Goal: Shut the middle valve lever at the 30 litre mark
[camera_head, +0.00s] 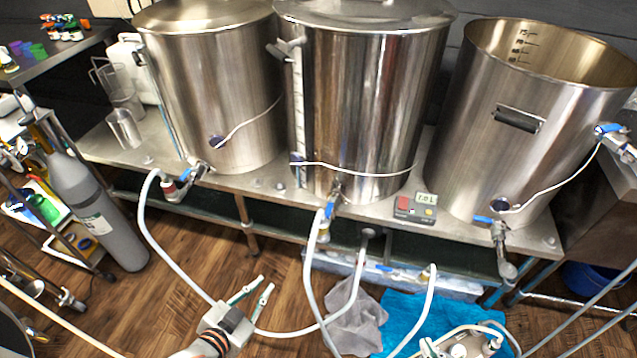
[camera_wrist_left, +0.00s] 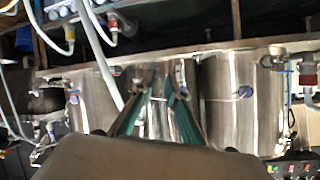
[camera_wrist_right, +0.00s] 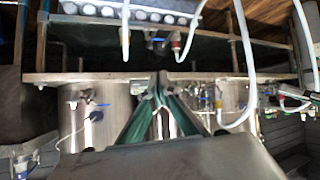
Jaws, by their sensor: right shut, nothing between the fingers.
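The middle kettle (camera_head: 365,100) is a tall steel pot with a marked sight tube (camera_head: 299,110) on its left side. I cannot read the level against its marks. Its outlet valve has a blue lever (camera_head: 329,210) that looks in line with the downward outlet, above a pale hose. My left gripper (camera_head: 265,283) is below and left of this valve, with its two fingers apart and empty.
Kettles stand left (camera_head: 225,100) and right (camera_head: 535,130) of the middle one on a steel bench (camera_head: 265,187). A meter box (camera_head: 416,207) sits on the bench's front. Pale hoses (camera_head: 309,275) hang below. A grey cylinder (camera_head: 95,210) stands left; wooden floor shows below.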

